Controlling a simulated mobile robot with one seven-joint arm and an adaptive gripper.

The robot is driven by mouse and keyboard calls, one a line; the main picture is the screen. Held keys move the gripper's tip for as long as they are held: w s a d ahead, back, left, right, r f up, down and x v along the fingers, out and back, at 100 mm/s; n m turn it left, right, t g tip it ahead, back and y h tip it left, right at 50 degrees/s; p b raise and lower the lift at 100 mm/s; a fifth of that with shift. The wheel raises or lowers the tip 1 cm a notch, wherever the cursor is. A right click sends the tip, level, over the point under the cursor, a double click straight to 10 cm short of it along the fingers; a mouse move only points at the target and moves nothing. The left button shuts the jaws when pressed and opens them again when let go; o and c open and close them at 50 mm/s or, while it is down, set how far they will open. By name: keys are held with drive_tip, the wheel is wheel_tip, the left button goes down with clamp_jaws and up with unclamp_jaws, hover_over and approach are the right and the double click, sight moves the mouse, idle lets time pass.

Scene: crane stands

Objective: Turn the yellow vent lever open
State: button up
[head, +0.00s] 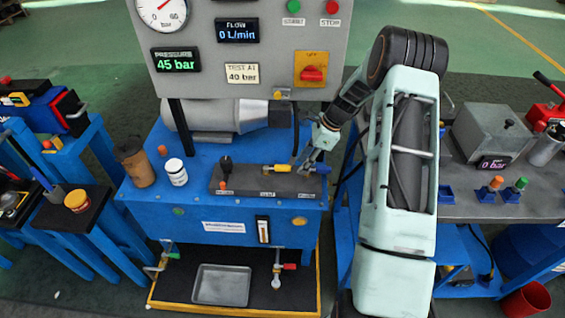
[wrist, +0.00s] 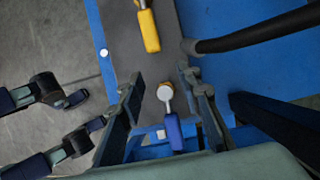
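The yellow vent lever (head: 276,168) sits on the grey valve block (head: 248,185) of the blue stand, its handle pointing left. In the wrist view the yellow lever (wrist: 149,30) is at the top, beyond my fingertips and apart from them. A blue lever (wrist: 174,130) on a round silver pivot lies between my fingers; its blue handle also shows in the head view (head: 322,169). My gripper (wrist: 161,76) is open and empty. In the head view my gripper (head: 304,163) is at the right end of the block, partly hiding the levers' inner ends.
A black-knobbed lever (head: 225,165) stands at the block's left. A white jar (head: 176,172) and brown cup (head: 135,163) stand farther left. The gauge panel (head: 240,45) rises behind, reading 45 bar pressure and 0 L/min flow. A black hose (wrist: 255,30) runs right of my fingers.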

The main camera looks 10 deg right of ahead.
sight(281, 166)
drive_tip(key=a, duration=0.2)
drive_tip(key=w+a, duration=0.1)
drive_tip(key=a, duration=0.3)
drive_tip(key=shift+w+a, duration=0.15)
drive_tip(key=shift+w, duration=0.2)
drive_tip(key=shift+w+a+f+p, duration=0.1)
drive_tip(key=shift+a+f+p, duration=0.15)
drive_tip(key=shift+f, duration=0.3)
drive_tip(key=shift+c, duration=0.3)
clamp_jaws()
